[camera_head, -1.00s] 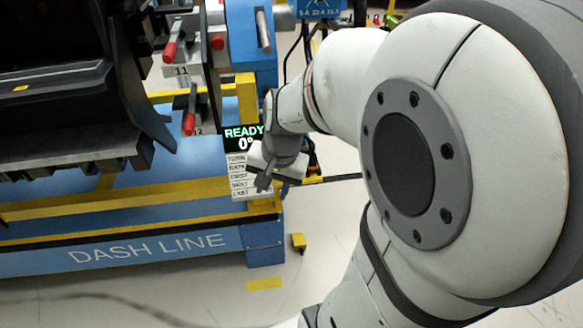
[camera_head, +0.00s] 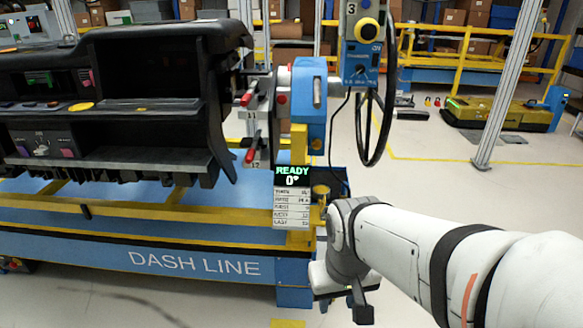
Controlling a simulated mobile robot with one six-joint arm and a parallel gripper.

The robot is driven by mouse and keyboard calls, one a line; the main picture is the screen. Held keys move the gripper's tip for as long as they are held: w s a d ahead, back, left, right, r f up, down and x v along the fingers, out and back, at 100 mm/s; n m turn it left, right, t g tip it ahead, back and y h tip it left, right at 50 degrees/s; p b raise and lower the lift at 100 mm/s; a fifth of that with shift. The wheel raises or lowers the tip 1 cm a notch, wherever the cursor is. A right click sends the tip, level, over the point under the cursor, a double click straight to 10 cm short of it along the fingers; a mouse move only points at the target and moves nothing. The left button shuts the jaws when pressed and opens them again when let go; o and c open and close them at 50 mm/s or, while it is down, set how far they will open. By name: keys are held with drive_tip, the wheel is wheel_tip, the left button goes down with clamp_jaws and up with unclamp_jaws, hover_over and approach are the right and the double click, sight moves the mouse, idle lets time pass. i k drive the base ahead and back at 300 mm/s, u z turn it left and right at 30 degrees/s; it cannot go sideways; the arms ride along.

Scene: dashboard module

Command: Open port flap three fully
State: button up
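The black dashboard module (camera_head: 150,75) is clamped on the blue fixture at the left in the head view. I cannot make out which part of it is port flap three, or whether that flap is open. My gripper (camera_head: 343,306) hangs at the lower middle, to the right of the DASH LINE frame and apart from the dashboard. Nothing shows held in it, but its fingers are small and partly hidden, so I cannot tell how far they are apart.
A display reading READY 0° (camera_head: 292,178) hangs on the blue frame (camera_head: 200,262). Red-handled clamps (camera_head: 252,150) sit beside the dashboard. A control pendant (camera_head: 362,45) with a looping black cable hangs at the top. Open floor (camera_head: 450,195) lies to the right.

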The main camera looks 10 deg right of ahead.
sight(322, 203)
drive_tip(key=u, duration=0.1)
drive_tip(key=i, duration=1)
